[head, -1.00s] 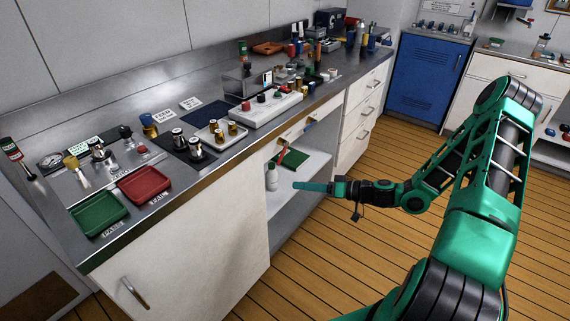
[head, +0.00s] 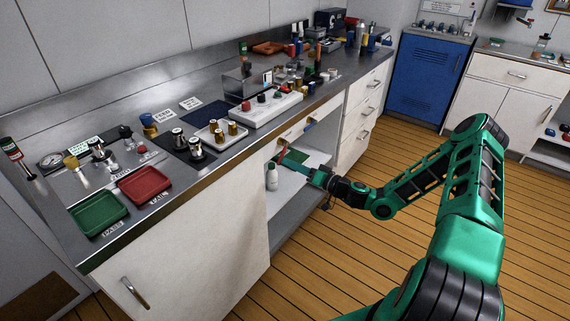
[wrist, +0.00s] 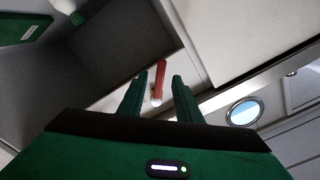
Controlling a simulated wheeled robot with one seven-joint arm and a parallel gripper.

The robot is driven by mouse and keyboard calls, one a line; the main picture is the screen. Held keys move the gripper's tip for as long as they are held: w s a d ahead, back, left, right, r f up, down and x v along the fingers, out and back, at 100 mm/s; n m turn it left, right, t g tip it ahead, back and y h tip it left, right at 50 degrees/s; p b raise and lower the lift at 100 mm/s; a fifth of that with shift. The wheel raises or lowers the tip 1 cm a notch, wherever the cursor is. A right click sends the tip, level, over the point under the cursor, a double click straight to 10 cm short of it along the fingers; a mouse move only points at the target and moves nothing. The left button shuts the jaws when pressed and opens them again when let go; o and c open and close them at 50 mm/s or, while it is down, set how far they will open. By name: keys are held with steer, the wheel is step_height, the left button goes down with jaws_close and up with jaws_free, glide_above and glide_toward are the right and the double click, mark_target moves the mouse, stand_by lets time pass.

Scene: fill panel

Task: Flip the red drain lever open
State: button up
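The red lever (head: 283,151) is under the counter's front edge, in the open bay of the cabinet. In the wrist view the red lever (wrist: 160,78) shows between my two green fingers, above a small round metal pivot (wrist: 156,98). My gripper (wrist: 160,76) is open, with a gap between each finger and the lever; I see no contact. In the head view my gripper (head: 287,164) reaches into the bay at the lever, and its fingertips overlap the lever's lower part, so the exact depth is unclear.
A white bottle (head: 272,177) stands on the bay's shelf, close left of my gripper. The cabinet door (head: 190,235) bounds the bay on the left.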

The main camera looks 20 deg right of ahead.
mark_target(283, 153)
steer(key=shift+x, duration=1.4)
steer(key=shift+s, duration=0.1)
jaws_close()
steer(key=shift+a, duration=0.1)
